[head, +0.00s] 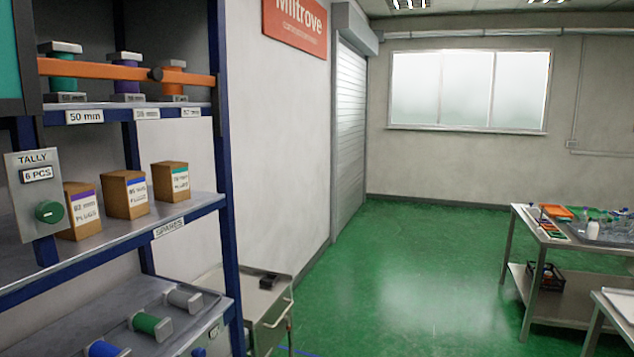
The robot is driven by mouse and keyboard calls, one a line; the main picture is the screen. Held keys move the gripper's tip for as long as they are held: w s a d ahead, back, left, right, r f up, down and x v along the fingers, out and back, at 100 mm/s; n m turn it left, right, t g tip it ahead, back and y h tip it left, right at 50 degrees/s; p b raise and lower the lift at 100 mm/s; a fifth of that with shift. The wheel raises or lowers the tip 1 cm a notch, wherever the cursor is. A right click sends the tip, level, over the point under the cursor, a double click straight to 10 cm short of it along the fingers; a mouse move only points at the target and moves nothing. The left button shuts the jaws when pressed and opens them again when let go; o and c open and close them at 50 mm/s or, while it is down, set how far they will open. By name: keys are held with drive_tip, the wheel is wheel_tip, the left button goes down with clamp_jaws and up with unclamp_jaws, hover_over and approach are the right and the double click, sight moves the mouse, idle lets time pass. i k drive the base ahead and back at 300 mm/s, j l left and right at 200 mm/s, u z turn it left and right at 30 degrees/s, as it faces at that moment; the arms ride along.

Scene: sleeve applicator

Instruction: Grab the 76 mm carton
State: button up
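Three brown cartons stand upright in a row on the middle shelf at the left. The left carton (83,211) has a purple-banded label that seems to read 82 mm plugs. The middle carton (124,194) has a blue-banded label whose number ends in 6 mm. The right carton (170,182) has a green-banded label. Its number is too small to read surely, so I cannot tell for certain which carton is the 76 mm one. My gripper is not in view.
A tally box (34,196) with a green knob partly overlaps the left carton. A blue post (226,160) stands right of the cartons. An orange bar (120,71) crosses the spools above. A grey cart (262,305) stands beside the rack. The green floor (400,270) is clear toward the workbench (550,236).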

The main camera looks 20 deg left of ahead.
sight(170, 180)
drive_tip(key=l+u, duration=0.1)
drive_tip(key=u, duration=0.3)
drive_tip(key=i+l+u, duration=0.1)
drive_tip(key=u, duration=1.5)
